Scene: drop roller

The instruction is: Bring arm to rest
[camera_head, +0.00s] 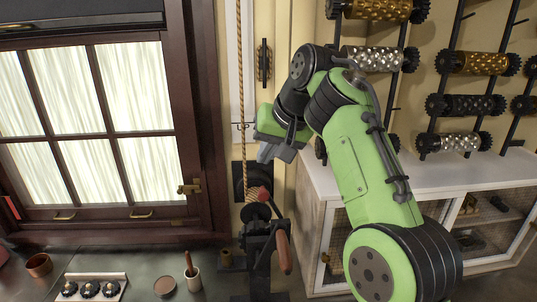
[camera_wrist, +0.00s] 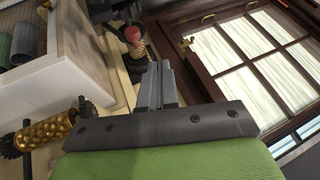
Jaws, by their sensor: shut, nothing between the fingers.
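My green arm is bent in front of the wall in the head view, with my gripper (camera_head: 270,151) at its end, left of the elbow. The gripper hangs in the air above a hand-cranked winch and close to a hanging rope (camera_head: 241,70). In the wrist view, the two grey fingers of my gripper (camera_wrist: 163,68) lie together with nothing seen between them. They point toward the red knob (camera_wrist: 133,34) of the winch, with a visible gap in that view.
The winch (camera_head: 262,240) has a wooden handle and stands by the window (camera_head: 90,110). Rollers hang on wall racks (camera_head: 470,105) at the right, above a white cabinet (camera_head: 470,180). A mortar (camera_head: 192,280), a dish and small items stand on the dark counter at lower left.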

